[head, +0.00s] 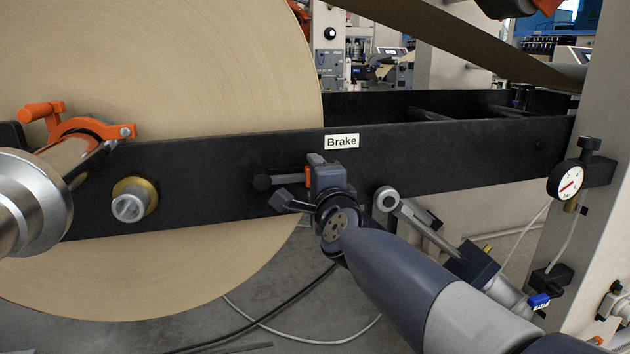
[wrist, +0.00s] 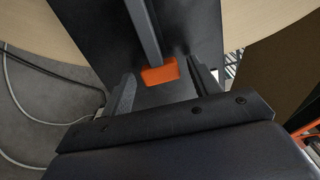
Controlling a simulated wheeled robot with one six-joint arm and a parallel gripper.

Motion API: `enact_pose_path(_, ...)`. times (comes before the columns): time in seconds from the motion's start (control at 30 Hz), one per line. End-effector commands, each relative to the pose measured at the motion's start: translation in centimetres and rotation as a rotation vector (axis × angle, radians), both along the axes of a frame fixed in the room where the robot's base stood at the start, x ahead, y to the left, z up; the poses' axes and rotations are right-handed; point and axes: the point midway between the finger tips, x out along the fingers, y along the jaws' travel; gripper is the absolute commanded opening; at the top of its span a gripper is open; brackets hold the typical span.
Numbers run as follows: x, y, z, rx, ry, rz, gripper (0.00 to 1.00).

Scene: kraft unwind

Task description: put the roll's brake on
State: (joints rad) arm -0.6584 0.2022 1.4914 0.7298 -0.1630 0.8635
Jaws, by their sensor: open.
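The big kraft paper roll (head: 180,70) fills the left of the head view, behind a black frame beam (head: 230,160). A white "Brake" label (head: 342,141) is on the beam. In the wrist view a grey bar ends in an orange block (wrist: 160,74). My gripper (head: 300,187) is open at the lever; its fingers (wrist: 164,90) stand either side of the orange block, with gaps visible. My wrist hides part of the mount.
A pressure gauge (head: 570,182) is on the right post. A grey cylinder linkage (head: 425,222) sits right of my wrist. An orange clamp handle (head: 75,128) and a metal shaft end (head: 30,203) are at the left. Cables lie on the floor.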

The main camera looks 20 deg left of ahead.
Motion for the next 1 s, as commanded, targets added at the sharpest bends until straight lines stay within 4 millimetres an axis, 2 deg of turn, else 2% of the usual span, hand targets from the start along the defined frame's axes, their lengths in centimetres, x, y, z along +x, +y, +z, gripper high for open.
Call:
enact_pose_path(0.17, -0.9, -0.5, 0.1, 0.0, -0.001, 0.001, 0.58)
enact_pose_path(0.7, -8.1, -4.9, 0.2, 0.001, 0.001, 0.001, 0.58)
enact_pose_path(1.0, -9.2, -5.6, 0.0, 0.0, 0.0, 0.0, 0.58)
